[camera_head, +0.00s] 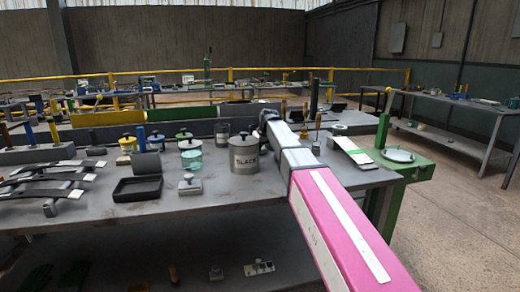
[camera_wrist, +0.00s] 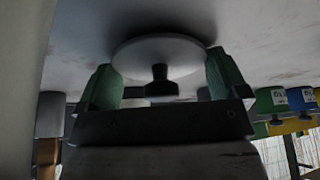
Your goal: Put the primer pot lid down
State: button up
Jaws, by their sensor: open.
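In the wrist view the lid (camera_wrist: 150,52), a pale round disc with a black knob (camera_wrist: 160,82), lies against the grey table surface (camera_wrist: 80,25). This view looks upside down. My gripper (camera_wrist: 162,86) is open, with one green finger pad on each side of the knob. A gap shows between each pad and the knob. In the head view my gripper end is behind my arm near the back of the bench (camera_head: 240,202), and I cannot make out this lid there. I cannot tell which pot is the primer pot.
A grey lidded pot marked BLACK (camera_head: 243,158) stands left of my arm. Glass jars (camera_head: 190,153), a black tray (camera_head: 137,189) and a small knobbed block (camera_head: 190,184) stand further left. A green stand with a round plate (camera_head: 398,155) is at the right.

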jog(key=v, duration=1.2)
jog(key=shift+r, duration=0.15)
jog(key=shift+w+a, duration=0.1)
